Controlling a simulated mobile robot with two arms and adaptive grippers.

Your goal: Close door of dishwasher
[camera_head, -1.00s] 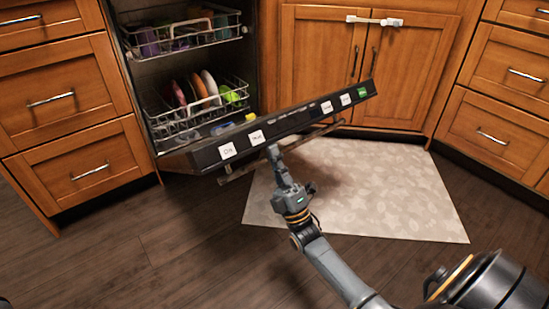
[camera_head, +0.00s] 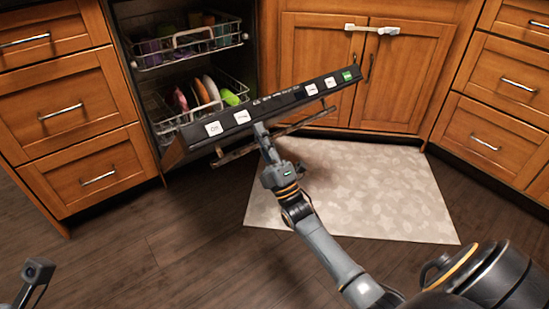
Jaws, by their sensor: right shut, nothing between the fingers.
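The dishwasher door (camera_head: 258,112) is partly open and tilted, its dark top edge with white labels and one green label facing up. A bar handle (camera_head: 235,151) runs along its outer face. Behind the door, the dishwasher holds an upper rack (camera_head: 190,42) and a lower rack (camera_head: 170,120) with dishes. My right gripper (camera_head: 262,130) is shut and empty, its tips at the outer side of the door near the top edge and handle; the exact contact is hard to tell. A part of my left arm shows at the lower left, but its gripper's fingers cannot be made out.
Wooden drawers (camera_head: 70,115) stand to the left and more drawers (camera_head: 490,118) to the right. Cabinet doors (camera_head: 320,70) with a white latch (camera_head: 371,29) are behind. A pale mat (camera_head: 365,195) lies on the dark wooden floor (camera_head: 170,255), which is clear at the left.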

